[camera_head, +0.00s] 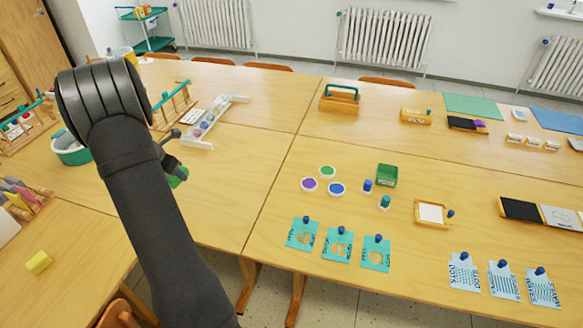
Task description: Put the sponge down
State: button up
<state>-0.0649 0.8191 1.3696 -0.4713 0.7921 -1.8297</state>
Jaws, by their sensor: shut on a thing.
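My gripper (173,168) is in the left-middle of the view, partly hidden behind my own dark arm. It is shut on a small green thing, which I take to be the sponge (179,177). Only a little of the sponge shows past the arm. It is over the left wooden table (225,185); I cannot tell whether it touches the tabletop.
A teal round tub (70,150) and a yellow block (39,262) are to the left. Paint pots, a green box (386,175) and teal cards stand right. Bare tabletop lies right of the gripper.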

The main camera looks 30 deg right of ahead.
jog(key=d+m, duration=0.1)
jog(key=d, duration=3)
jog(key=s+d+m, duration=0.1)
jog(key=s+d, duration=0.5)
jog(key=d, duration=0.4)
jog(key=s+d+g, duration=0.1)
jog(key=s+d, duration=0.4)
jog(key=d, duration=0.5)
jog(key=s+d+m, duration=0.1)
jog(key=s+d, duration=0.5)
jog(key=d, duration=0.3)
send_over(332, 157)
jog(key=a, duration=0.1)
jog(key=f, duration=0.6)
jog(key=shift+s+a+f, duration=0.15)
jog(key=shift+s+f, duration=0.1)
jog(key=shift+f, duration=2)
jog(key=shift+f, duration=0.15)
jog(key=o, duration=1)
jog(key=shift+c, duration=0.2)
